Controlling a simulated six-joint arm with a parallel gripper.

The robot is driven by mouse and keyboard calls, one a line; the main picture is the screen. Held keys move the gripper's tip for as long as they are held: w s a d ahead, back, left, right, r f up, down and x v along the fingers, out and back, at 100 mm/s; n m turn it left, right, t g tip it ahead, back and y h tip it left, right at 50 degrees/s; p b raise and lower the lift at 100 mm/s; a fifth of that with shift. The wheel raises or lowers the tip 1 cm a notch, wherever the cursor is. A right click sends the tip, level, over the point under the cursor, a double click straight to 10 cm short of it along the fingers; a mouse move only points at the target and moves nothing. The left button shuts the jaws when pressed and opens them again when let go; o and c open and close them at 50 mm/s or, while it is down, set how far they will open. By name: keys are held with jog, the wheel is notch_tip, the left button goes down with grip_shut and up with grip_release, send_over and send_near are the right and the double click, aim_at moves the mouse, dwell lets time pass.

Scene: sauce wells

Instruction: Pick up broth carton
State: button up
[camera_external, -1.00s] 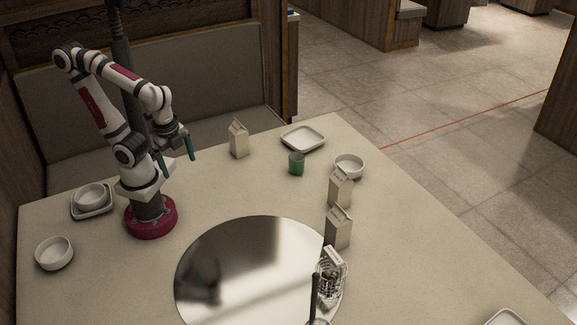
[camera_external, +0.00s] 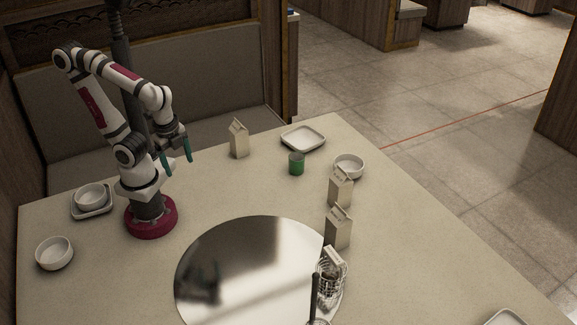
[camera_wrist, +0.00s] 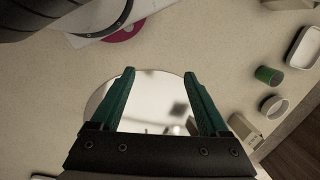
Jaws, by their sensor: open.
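Several pale gabled cartons stand on the table in the external view: one at the back (camera_external: 239,142), one right of centre (camera_external: 340,187), and one just in front of that (camera_external: 338,230). Another carton top (camera_external: 334,257) shows at a wire basket. I cannot tell from their labels which is the broth carton. My gripper (camera_external: 176,158) is open and empty above the table, left of all the cartons. In the wrist view its green fingers (camera_wrist: 159,73) are spread over the round mirror-like disc, with a carton (camera_wrist: 244,128) to the right.
The shiny disc (camera_external: 225,265) lies mid-table. A green cup (camera_external: 296,164), a white bowl (camera_external: 349,165) and a white tray (camera_external: 303,139) are at the back right. Bowls (camera_external: 54,253) sit at left. A wire basket (camera_external: 331,277) with a dark upright handle stands at the disc's right edge.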

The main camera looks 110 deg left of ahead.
jog(key=c, duration=0.5)
jog(key=w+d+n+g+h, duration=0.2)
jog(key=w+d+n+h, duration=0.2)
jog(key=w+n, duration=0.2)
jog(key=n+t+h, duration=1)
jog(key=n+t, duration=0.5)
jog(key=n, duration=1.2)
send_near(340, 208)
jog(key=x, duration=0.9)
jog(key=shift+w+d+f, duration=0.15)
jog(key=shift+w+d, duration=0.05)
jog(key=shift+w, duration=0.15)
